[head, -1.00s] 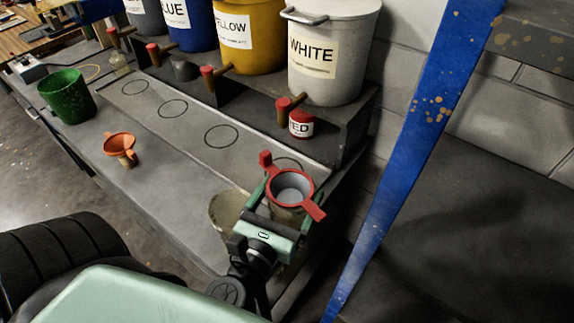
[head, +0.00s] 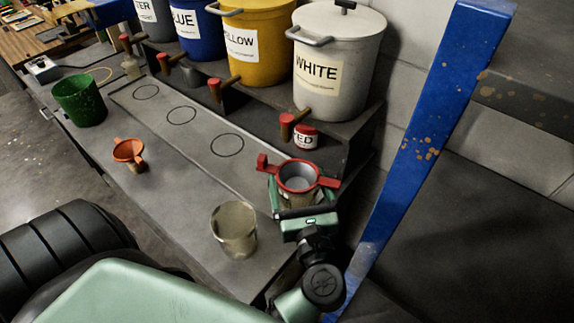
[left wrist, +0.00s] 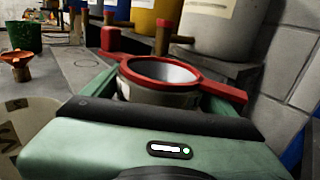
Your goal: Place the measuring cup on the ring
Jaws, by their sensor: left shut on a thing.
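My left gripper (head: 297,196) is shut on the measuring cup (head: 294,199), a pale see-through cup. A red-rimmed grey piece (head: 298,176) with two red lugs sits at its top. In the left wrist view the red rim (left wrist: 160,75) shows upright between the green fingers, with the cup body (left wrist: 150,94) partly hidden below. Three drawn rings show on the strip: a far one (head: 146,92), a middle one (head: 181,115) and a near one (head: 227,145). The cup is at the strip's near end, below the white bucket's tap. I cannot tell whether it touches the surface. My right gripper is out of view.
Another see-through cup (head: 233,229) stands left of the gripper. An orange funnel (head: 129,152) and a green bucket (head: 80,101) stand further left. The white bucket (head: 336,70) and a small red-labelled jar (head: 304,136) are behind. A blue post (head: 420,150) rises at right.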

